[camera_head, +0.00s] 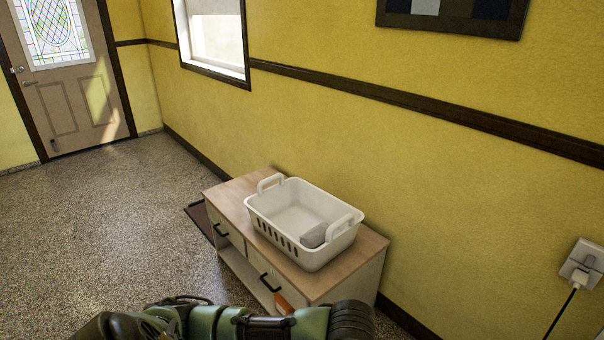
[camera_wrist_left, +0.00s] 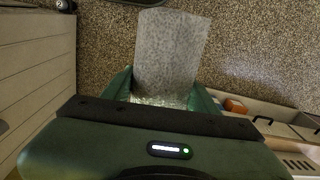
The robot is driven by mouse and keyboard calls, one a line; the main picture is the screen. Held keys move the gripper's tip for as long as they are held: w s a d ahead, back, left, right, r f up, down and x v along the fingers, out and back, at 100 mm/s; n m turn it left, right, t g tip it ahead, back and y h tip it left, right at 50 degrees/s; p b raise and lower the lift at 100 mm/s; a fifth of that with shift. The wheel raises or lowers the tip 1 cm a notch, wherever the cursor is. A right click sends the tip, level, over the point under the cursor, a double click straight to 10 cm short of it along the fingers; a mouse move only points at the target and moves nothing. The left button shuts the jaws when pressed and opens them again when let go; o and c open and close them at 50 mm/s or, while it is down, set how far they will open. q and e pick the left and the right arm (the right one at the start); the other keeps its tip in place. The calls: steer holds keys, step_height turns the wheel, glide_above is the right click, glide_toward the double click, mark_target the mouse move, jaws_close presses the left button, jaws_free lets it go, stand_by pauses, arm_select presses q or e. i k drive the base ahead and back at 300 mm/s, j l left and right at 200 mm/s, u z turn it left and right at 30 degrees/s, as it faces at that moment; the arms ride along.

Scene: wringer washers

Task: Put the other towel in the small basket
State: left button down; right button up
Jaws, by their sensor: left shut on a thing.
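A white plastic basket (camera_head: 290,222) with two raised handles and slotted sides stands on a low wooden cabinet. A grey folded towel (camera_head: 314,236) lies inside it at the near right end. In the left wrist view my left gripper (camera_wrist_left: 162,97) is shut on another grey towel (camera_wrist_left: 170,50), which sticks out beyond the fingers over the speckled floor. Part of the basket (camera_wrist_left: 299,165) shows at the lower right of that view, apart from the held towel. The head view shows a green arm of mine along the bottom edge, but no fingertips. My right gripper is not seen.
The cabinet (camera_head: 232,197) stands against the yellow wall, with black-handled drawers and an open lower shelf. An orange item (camera_head: 284,304) is on the shelf. A plug with a black cable (camera_head: 580,268) is on the wall at right. The floor (camera_head: 110,225) at left is clear.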

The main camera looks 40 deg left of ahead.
mark_target(293, 220)
steer(key=i+j, duration=0.15)
steer(key=j, duration=0.25)
steer(key=i+j, duration=0.15)
steer(key=j, duration=0.2)
steer(key=i+j, duration=0.15)
steer(key=j, duration=0.25)
steer(key=i+j, duration=0.15)
steer(key=j, duration=0.2)
steer(key=i+j+u, duration=0.1)
steer(key=j, duration=0.3)
steer(key=i+j, duration=0.2)
steer(key=j, duration=0.15)
steer(key=i+j, duration=0.2)
steer(key=j, duration=0.2)
steer(key=i+j, duration=0.15)
steer(key=j, duration=0.2)
